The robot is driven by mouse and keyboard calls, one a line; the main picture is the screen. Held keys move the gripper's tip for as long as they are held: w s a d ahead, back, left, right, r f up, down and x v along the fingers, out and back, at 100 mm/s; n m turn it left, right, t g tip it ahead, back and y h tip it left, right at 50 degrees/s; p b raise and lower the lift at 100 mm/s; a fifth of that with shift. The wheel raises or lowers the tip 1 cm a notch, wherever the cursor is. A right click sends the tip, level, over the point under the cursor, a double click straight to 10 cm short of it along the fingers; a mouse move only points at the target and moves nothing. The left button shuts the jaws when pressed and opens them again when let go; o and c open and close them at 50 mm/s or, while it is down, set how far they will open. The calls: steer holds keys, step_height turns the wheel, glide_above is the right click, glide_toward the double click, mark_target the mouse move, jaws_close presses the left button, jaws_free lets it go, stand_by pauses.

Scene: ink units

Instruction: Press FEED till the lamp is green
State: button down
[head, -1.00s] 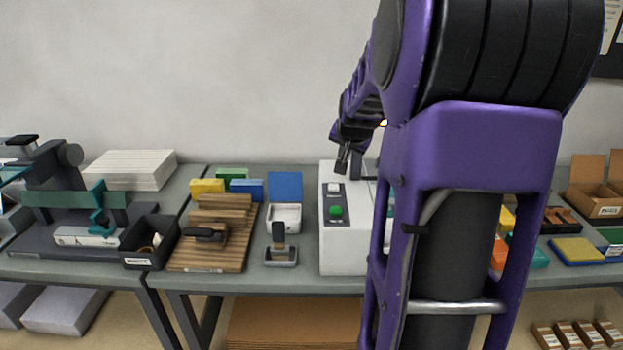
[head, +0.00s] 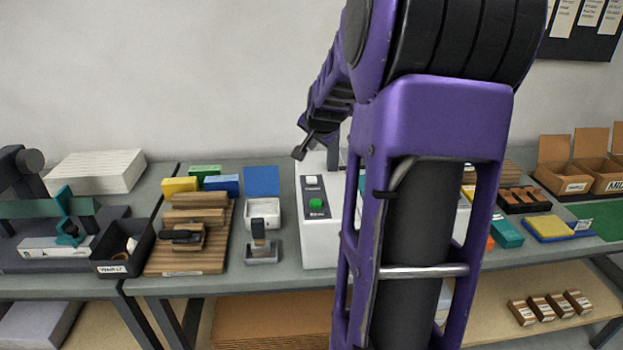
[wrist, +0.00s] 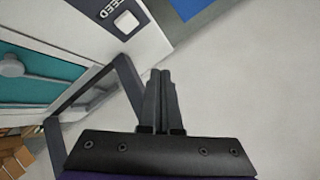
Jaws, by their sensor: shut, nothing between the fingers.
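A white machine (head: 320,240) stands on the table, with a dark panel on its sloped top. The panel carries a white square button (head: 312,181) above a green button-like piece (head: 316,204); I cannot tell whether the green piece is a lamp. In the wrist view, the white button (wrist: 127,22) sits beside the word FEED, at the upper left. My gripper (head: 300,152) is shut and empty, in the air near the machine's upper left corner. In the wrist view, its fingers (wrist: 160,76) are clear of the button. My arm hides the machine's right part.
Left of the machine are a small stamp (head: 261,243), an open white box with a blue lid (head: 262,181) and a wooden board (head: 190,262). Boxes and pads lie right, partly behind my arm.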

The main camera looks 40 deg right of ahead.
mark_target(310, 177)
step_height(310, 177, down, 7)
steer(key=b, duration=0.4)
stand_by(1.9)
steer(key=shift+f+b, duration=0.35)
steer(key=shift+f+b, duration=0.5)
steer(key=shift+f, duration=0.1)
stand_by(0.6)
steer(key=shift+r, duration=0.1)
steer(key=shift+r+p, duration=0.65)
steer(key=shift+r, duration=0.25)
steer(key=shift+r, duration=0.1)
steer(key=shift+r+p, duration=1.6)
steer(key=shift+r, duration=0.8)
